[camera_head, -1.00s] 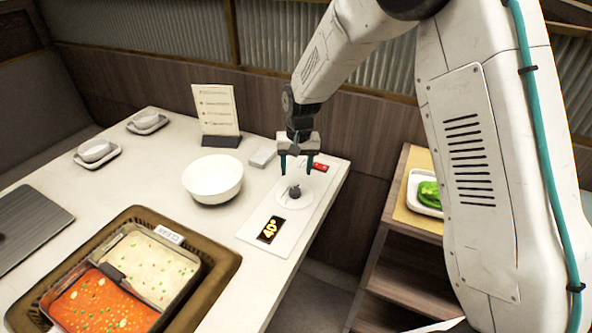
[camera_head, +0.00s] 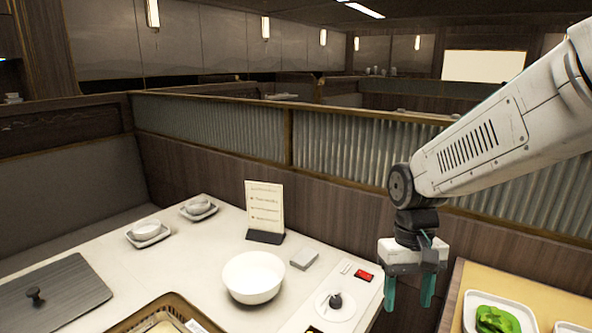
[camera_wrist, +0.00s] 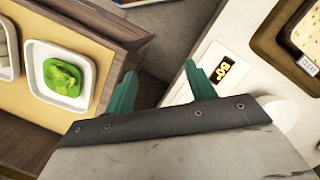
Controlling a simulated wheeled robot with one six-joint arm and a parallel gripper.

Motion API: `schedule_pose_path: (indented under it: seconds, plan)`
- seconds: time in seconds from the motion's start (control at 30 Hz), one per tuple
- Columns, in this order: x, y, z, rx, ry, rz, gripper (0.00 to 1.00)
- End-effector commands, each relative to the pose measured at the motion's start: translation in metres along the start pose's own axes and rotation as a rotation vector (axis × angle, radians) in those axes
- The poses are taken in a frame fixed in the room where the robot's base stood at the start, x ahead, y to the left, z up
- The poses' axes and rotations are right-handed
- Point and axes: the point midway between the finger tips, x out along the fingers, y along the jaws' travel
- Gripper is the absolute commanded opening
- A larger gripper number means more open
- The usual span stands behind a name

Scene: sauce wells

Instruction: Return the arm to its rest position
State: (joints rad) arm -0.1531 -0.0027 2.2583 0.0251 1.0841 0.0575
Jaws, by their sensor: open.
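My white arm reaches in from the right in the head view. My gripper (camera_head: 408,291) hangs with its teal fingers pointing down, just past the right edge of the white table (camera_head: 300,248). The fingers are apart with nothing between them. In the wrist view my gripper (camera_wrist: 160,95) is also open and empty, over the dark gap between the table and the wooden side shelf (camera_wrist: 125,30).
A tray with green food (camera_head: 496,320) lies on the shelf at right. A corrugated partition (camera_head: 350,150) runs behind.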

Motion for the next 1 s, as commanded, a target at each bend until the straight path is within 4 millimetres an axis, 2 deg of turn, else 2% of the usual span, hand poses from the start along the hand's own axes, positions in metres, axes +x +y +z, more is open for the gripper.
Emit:
schedule_pose_path:
  seconds: [0.03, 0.1, 0.3, 0.4, 0.5, 0.7, 1.0]
  plan:
    - [-0.01, 0.006, 0.022, 0.001, 0.016, -0.001, 0.55]
    - [-0.019, 0.013, 0.049, 0.001, 0.03, 0.0, 0.55]
    - [-0.034, 0.03, 0.12, 0.013, 0.092, 0.003, 0.55]
    - [-0.037, 0.035, 0.149, 0.027, 0.14, 0.005, 0.55]
    - [-0.04, 0.04, 0.17, 0.045, 0.194, 0.006, 0.55]
    - [-0.05, 0.044, 0.187, 0.074, 0.294, 0.008, 0.55]
    - [-0.054, 0.046, 0.188, 0.084, 0.314, 0.008, 0.55]
